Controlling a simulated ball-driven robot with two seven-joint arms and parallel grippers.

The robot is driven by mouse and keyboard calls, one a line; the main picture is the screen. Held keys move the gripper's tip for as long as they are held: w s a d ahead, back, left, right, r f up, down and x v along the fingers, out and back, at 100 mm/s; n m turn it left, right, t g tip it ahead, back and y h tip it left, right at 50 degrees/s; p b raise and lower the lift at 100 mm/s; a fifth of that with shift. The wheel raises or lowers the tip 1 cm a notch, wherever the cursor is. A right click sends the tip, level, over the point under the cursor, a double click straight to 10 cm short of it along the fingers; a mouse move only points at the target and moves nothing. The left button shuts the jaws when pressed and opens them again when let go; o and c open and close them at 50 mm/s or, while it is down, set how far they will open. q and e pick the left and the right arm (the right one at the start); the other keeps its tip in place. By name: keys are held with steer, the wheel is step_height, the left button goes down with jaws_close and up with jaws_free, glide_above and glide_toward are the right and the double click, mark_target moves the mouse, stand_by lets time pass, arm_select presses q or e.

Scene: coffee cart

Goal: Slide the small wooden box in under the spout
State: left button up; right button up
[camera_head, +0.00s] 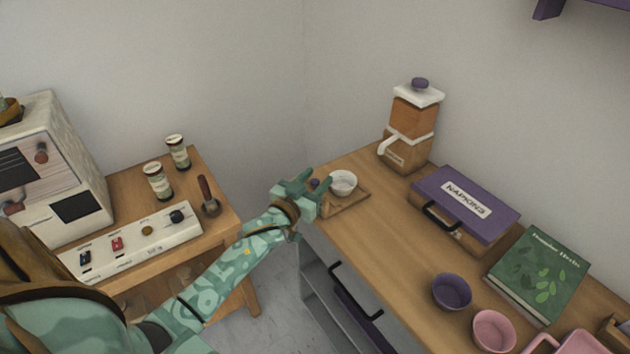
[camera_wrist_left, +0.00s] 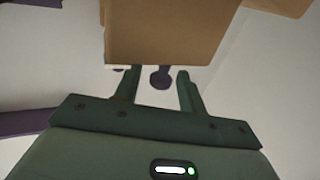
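A low wooden piece (camera_head: 352,203), which I take for the small wooden box, lies at the left end of the right-hand counter. A white bowl (camera_head: 343,183) shows in or on it. My left gripper (camera_head: 312,188) is at its near left side. In the left wrist view the wooden box (camera_wrist_left: 170,32) fills the top, and a purple knob (camera_wrist_left: 160,78) shows between the fingertips, with gaps on both sides. The left gripper is open. The spout (camera_head: 388,147) is a white part low on the grinder (camera_head: 412,118), farther back. My right gripper is not in view.
A purple-lidded napkin box (camera_head: 465,204), a green book (camera_head: 540,270), a purple bowl (camera_head: 452,292) and a pink bowl (camera_head: 493,332) stand along the counter (camera_head: 400,248). Bare counter lies between the wooden box and the grinder. A coffee machine (camera_head: 50,170) stands at the left.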

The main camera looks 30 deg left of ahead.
arm_select(q)
jaws_close()
steer(key=shift+w+d, duration=0.25)
steer(key=shift+w, duration=0.4)
steer(key=shift+w+d, duration=0.3)
steer(key=shift+w, duration=0.4)
steer(key=shift+w+d, duration=0.25)
steer(key=shift+w, duration=0.4)
steer(key=shift+s, duration=0.1)
steer(key=shift+o, duration=0.3)
jaws_free()
steer(key=shift+s, duration=0.1)
steer(key=s+p, duration=0.2)
steer(key=s, duration=1.4)
steer(key=shift+c, duration=0.2)
